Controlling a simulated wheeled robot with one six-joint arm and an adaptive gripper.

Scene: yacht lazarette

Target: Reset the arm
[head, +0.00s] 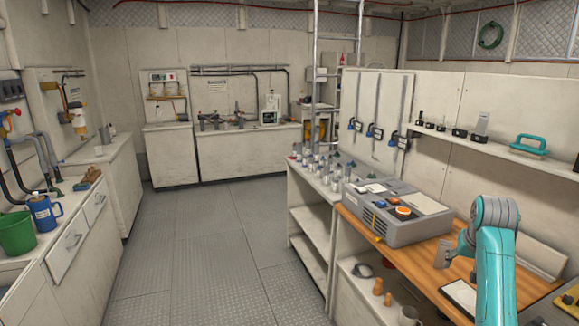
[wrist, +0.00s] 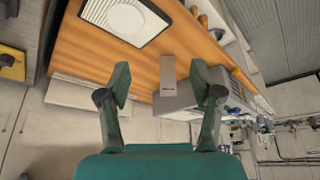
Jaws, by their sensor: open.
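My turquoise arm (head: 495,260) stands at the right of the head view, bent over the wooden worktop (head: 425,270). In the wrist view my gripper (wrist: 158,84) is open, with its two dark green fingers apart and nothing held between them. A grey block (wrist: 167,72) shows past the fingertips, between them in the picture, and stands on the worktop.
A grey case (head: 400,228) with an orange round item (head: 402,211) sits left of the block. A white, dark-edged pad (wrist: 125,18) lies on the worktop. A wall shelf (head: 490,150) holds a teal-handled tool (head: 529,146). The floor (head: 205,245) is clear.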

